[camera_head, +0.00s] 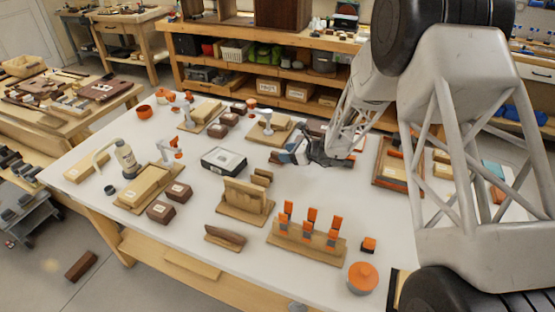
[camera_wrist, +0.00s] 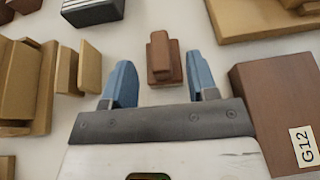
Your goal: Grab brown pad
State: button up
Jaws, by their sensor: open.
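A small brown stepped piece (camera_wrist: 163,58), which looks like the brown pad, sits on the white table in the wrist view. It has a narrow raised part on a wider base. My gripper (camera_wrist: 160,86) is open, with one blue fingertip to the left of the piece and one to the right. The piece lies a little beyond the tips, with clear gaps on both sides. In the head view my gripper (camera_head: 285,157) is low over the middle of the table. I cannot make out the brown piece clearly there.
A brown block labelled G12 (camera_wrist: 262,112) stands close to the right finger. Tan upright slats (camera_wrist: 90,68) stand to the left. A black and white box (camera_head: 223,161) lies left of my gripper. A tan holder with orange-topped pegs (camera_head: 300,246) stands nearer the front edge.

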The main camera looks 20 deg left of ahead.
aim_at(276, 152)
jog(key=shift+x, duration=2.55)
jog(key=shift+r, duration=0.1)
jog(key=c, duration=0.5)
jog(key=shift+r, duration=0.1)
jog(key=shift+r, duration=4.9)
